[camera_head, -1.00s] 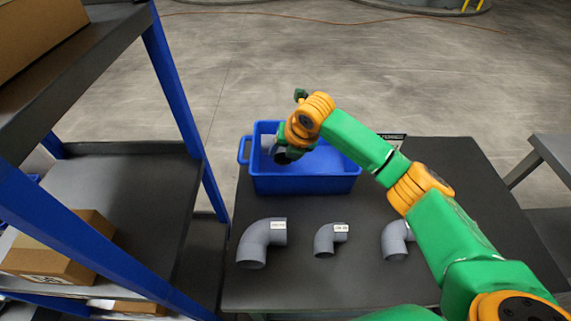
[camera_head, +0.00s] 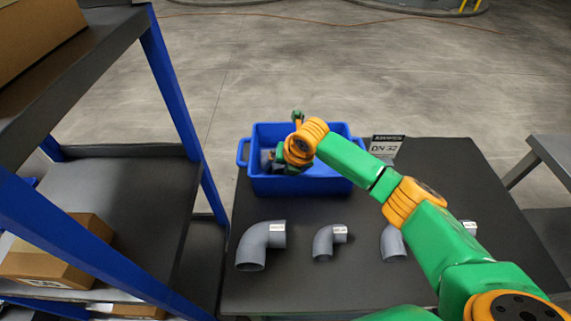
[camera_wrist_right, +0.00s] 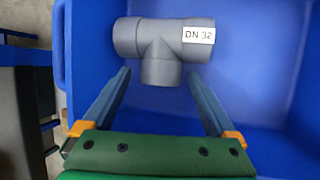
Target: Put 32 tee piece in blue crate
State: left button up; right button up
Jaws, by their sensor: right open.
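A grey tee piece labelled "DN 32" (camera_wrist_right: 163,47) lies on the floor of the blue crate (camera_wrist_right: 252,140), seen in the right wrist view. In the head view the blue crate (camera_head: 320,185) stands on the dark table, and a little grey shows inside its left end. My right gripper (camera_wrist_right: 163,98) is open over the crate, its two fingers apart on either side below the tee's stem, with nothing between them. In the head view my right gripper is at the crate's left part, its fingertips hidden. My left gripper is not in view.
Several grey elbows stand in front of the crate, among them a large one (camera_head: 262,245), a smaller one (camera_head: 328,242) and one partly behind my arm (camera_head: 393,243). A blue-framed shelf (camera_head: 175,85) is at left.

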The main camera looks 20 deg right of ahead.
jog(key=v, duration=1.1)
jog(key=shift+r+p, duration=0.35)
jog(key=shift+p, duration=0.1)
jog(key=shift+s+d, duration=0.1)
